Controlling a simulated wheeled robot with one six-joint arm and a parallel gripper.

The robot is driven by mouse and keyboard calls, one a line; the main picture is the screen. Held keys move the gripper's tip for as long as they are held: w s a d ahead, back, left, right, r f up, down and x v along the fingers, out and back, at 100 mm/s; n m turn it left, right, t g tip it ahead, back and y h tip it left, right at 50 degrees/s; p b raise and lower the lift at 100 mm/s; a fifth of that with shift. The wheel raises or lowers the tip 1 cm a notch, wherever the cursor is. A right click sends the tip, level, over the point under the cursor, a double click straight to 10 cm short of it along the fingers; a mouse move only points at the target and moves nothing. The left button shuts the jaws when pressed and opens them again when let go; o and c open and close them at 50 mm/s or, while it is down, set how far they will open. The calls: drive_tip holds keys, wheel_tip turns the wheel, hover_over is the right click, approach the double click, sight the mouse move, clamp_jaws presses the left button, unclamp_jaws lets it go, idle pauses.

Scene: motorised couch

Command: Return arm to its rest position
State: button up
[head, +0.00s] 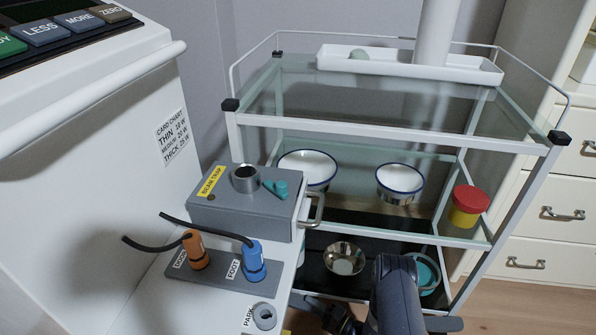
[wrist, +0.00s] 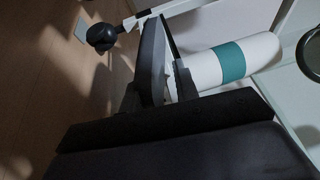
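My gripper shows in the wrist view (wrist: 164,30) as two dark fingers close to each other. A narrow pale sliver shows between them, and nothing is clearly held; whether they are fully shut is unclear. In the head view my dark arm is at the bottom, in front of the glass cart's (head: 395,120) lowest shelf. The gripper end there is low, partly cut off by the bottom edge. In the wrist view a white cylinder with a teal band (wrist: 230,60) lies beyond the fingers.
Left of the arm is a white console with a grey beam trap box (head: 240,212), an orange plug (head: 195,250) and a blue plug (head: 253,262). The cart holds enamel bowls (head: 400,180), a red-and-yellow pot (head: 467,205), a metal bowl (head: 344,260) and a teal ring (head: 427,275). Drawers (head: 555,215) stand right.

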drive_tip(key=shift+r+g+h, duration=0.15)
drive_tip(key=shift+g+h, duration=0.15)
drive_tip(key=shift+n, duration=0.3)
